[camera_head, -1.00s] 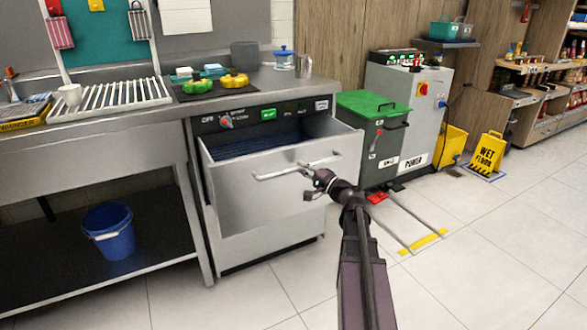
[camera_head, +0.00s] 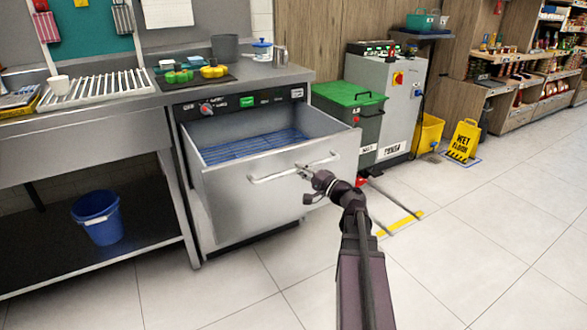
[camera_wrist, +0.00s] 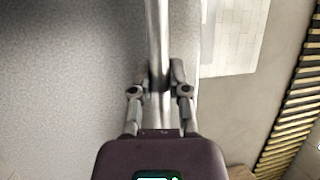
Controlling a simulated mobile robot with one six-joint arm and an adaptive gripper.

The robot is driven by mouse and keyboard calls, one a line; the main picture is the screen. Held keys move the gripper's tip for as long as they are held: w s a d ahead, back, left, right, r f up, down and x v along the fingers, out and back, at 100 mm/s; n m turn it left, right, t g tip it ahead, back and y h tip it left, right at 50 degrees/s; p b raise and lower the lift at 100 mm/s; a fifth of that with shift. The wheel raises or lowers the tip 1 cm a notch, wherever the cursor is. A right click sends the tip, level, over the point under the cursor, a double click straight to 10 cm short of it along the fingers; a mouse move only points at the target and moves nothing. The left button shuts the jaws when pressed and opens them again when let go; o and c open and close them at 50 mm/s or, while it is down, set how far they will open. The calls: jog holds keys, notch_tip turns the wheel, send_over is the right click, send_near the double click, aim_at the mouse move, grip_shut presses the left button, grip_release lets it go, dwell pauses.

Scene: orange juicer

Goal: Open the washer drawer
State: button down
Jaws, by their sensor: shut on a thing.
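The washer drawer (camera_head: 250,195) is a deep steel drawer, pulled well out from under the dark control panel (camera_head: 240,103). A blue wire rack (camera_head: 250,146) shows inside it. Its bar handle (camera_head: 270,178) runs across the front. My gripper (camera_head: 304,172) is shut on the handle, right of its middle. In the wrist view, the fingers of my gripper (camera_wrist: 160,78) close on both sides of the handle bar (camera_wrist: 157,35), with the drawer front (camera_wrist: 70,80) beside it. The drawer's lower inside is hidden by its front.
A green-lidded bin (camera_head: 350,95) stands close to the right of the washer, with a yellow wet-floor sign (camera_head: 464,140) farther right. A blue bucket (camera_head: 98,216) sits on the lower shelf at left. The tiled floor in front is clear.

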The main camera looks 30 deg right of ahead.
jog(key=shift+d, duration=0.15)
jog(key=c, duration=0.6)
grip_release()
jog(key=shift+a, duration=0.2)
jog(key=shift+s, duration=0.15)
